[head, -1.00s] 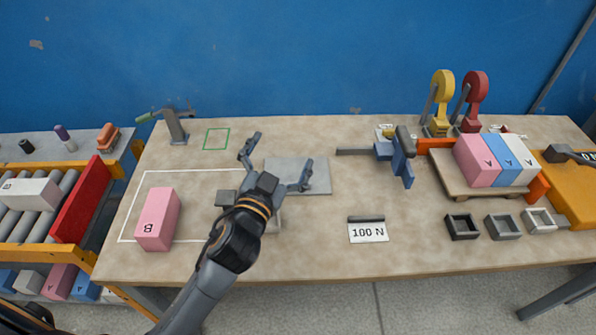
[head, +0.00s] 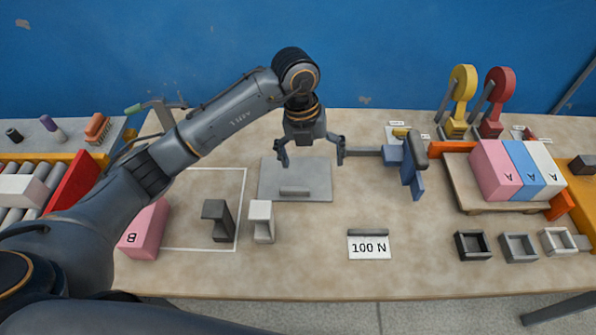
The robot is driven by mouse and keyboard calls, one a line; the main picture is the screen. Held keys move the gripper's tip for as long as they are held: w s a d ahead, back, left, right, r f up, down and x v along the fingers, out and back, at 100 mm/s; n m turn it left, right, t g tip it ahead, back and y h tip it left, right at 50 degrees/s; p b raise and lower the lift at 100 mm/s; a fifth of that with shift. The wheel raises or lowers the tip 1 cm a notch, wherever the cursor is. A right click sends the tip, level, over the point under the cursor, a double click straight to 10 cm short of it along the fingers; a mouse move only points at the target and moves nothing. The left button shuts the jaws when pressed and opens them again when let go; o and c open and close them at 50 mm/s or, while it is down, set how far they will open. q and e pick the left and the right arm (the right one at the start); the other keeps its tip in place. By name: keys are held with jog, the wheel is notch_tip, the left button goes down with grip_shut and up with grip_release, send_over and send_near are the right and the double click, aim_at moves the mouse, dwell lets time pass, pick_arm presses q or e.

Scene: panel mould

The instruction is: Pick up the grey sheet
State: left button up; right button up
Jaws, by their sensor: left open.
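The grey sheet (head: 310,172) lies flat on the table, left of the middle. A low raised bar runs along it near its front edge. My left gripper (head: 311,160) hangs over the sheet, pointing down with its two fingers spread wide and nothing between them. One fingertip is over the sheet's left part and the other is near its right edge. I cannot tell the exact height of the fingertips above the sheet. My right gripper does not show.
A blue clamp-like tool (head: 411,168) lies close on the right. A pink block (head: 146,229) is at the left. A "100 N" card (head: 368,247) lies in front.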

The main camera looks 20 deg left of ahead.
pick_arm(q)
jog(key=w+a+y, duration=0.1)
jog(key=a+y, duration=0.1)
jog(key=a, duration=0.2)
jog(key=p, duration=0.2)
send_over(295, 188)
jog(key=shift+n, duration=0.4)
notch_tip(295, 188, down, 7)
jog(key=shift+w+d+f, duration=0.1)
jog(key=shift+d+f, duration=0.05)
jog(key=shift+f, duration=0.5)
jog(key=f, duration=0.1)
jog(key=f+p, duration=0.1)
jog(key=f, duration=0.1)
jog(key=shift+s+f+p, duration=0.2)
jog(key=shift+f+p, duration=0.1)
jog(key=shift+f, duration=0.5)
jog(key=c, duration=1.4)
